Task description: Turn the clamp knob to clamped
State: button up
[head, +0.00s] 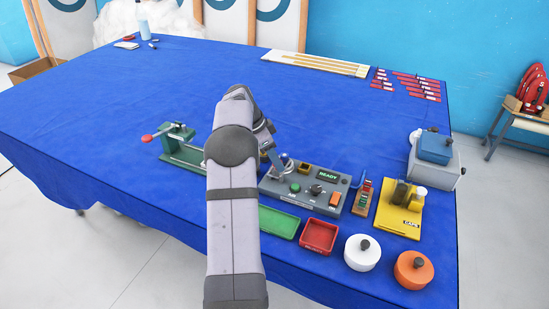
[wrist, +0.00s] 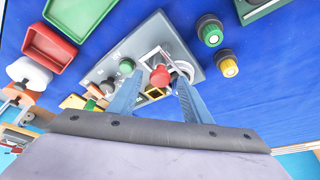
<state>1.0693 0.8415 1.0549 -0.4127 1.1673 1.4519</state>
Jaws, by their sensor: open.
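A grey control panel (head: 295,204) stands near the table's front edge with a lit READY display (head: 328,175). A black knob (head: 316,189) sits on its face beside a green button (head: 295,187); I cannot read whether it is the clamp knob or how it is set. My gripper (head: 281,163) is above the panel's back left end. In the wrist view my gripper (wrist: 157,84) is open, with a red round knob (wrist: 160,75) showing between its fingers. I cannot tell whether the fingers touch it. The green button (wrist: 126,66) lies beside the left finger.
A green fixture with a red handle (head: 147,138) stands left of my arm. Green (head: 278,222) and red (head: 319,237) trays lie in front. A yellow stand (head: 398,217) and white (head: 362,253) and orange (head: 413,270) pots are at right. The table's middle is clear.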

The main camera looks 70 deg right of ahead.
jog(key=b+v, duration=0.2)
jog(key=v, duration=0.5)
jog(key=shift+r, duration=0.2)
dwell(0.4)
jog(key=w+a+f+n+t, duration=0.15)
jog(key=w+a+n, duration=0.35)
jog(key=a, duration=0.5)
jog(key=w+a+f+n+t+y, duration=0.15)
jog(key=w+a+n, duration=0.3)
jog(key=a, duration=0.55)
jog(key=w+a+f+n, duration=0.2)
jog(key=w+a+n, duration=0.25)
jog(key=a, duration=0.45)
jog(key=s+a+f+n, duration=0.2)
jog(key=s+a+n, duration=0.2)
jog(key=a, duration=0.3)
jog(key=s+a+f+n+y, duration=0.1)
jog(key=s+a+n, duration=0.3)
jog(key=a, duration=0.4)
jog(key=s+a+f+n, duration=0.4)
jog(key=s+a+n, duration=0.1)
jog(key=a, duration=0.3)
jog(key=shift+a+y, duration=0.2)
jog(key=shift+y, duration=0.15)
